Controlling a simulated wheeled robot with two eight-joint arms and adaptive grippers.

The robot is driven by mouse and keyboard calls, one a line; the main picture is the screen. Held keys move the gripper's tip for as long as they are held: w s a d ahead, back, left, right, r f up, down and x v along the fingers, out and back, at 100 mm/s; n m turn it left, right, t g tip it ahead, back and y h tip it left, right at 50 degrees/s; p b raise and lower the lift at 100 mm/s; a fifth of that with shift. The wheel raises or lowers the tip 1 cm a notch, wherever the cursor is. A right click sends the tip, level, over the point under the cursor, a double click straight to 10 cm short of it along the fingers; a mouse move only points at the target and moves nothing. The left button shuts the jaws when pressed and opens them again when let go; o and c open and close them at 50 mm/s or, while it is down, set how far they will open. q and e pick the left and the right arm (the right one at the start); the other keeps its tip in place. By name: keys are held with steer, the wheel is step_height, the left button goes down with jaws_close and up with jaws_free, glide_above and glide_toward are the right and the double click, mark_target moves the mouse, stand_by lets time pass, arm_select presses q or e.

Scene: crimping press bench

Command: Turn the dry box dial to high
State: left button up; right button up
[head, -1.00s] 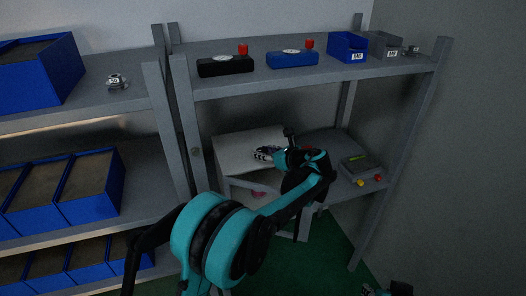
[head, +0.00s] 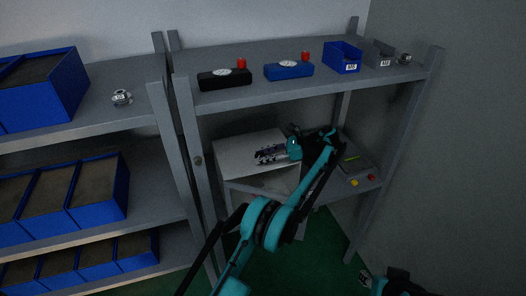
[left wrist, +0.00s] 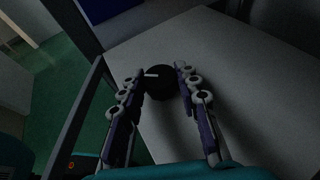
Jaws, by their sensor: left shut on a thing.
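The dry box (head: 237,149) is a pale box on the middle shelf of the right-hand rack. Its flat top (left wrist: 250,85) fills much of the left wrist view. The dial (left wrist: 163,88) is a round black knob on that top, with a short white mark pointing left in the left wrist view. My left gripper (left wrist: 161,74) has one finger on each side of the dial and is shut on it. In the head view, the left gripper (head: 268,156) lies over the box top and hides the dial. My right gripper (head: 367,279) is low at the bottom right, away from the rack; its opening is unclear.
Above the box, the upper shelf (head: 250,95) holds a black device (head: 225,79), a blue device (head: 289,70) and small bins. A grey device (head: 355,164) with red and yellow buttons stands right of the box. Rack posts (head: 197,160) stand close on the left.

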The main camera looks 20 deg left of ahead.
arm_select(q)
steer(key=shift+n+g+p, duration=0.3)
steer(key=shift+p, duration=0.25)
steer(key=o, duration=1.2)
steer(key=shift+w+a, duration=0.1)
steer(key=shift+c, duration=0.2)
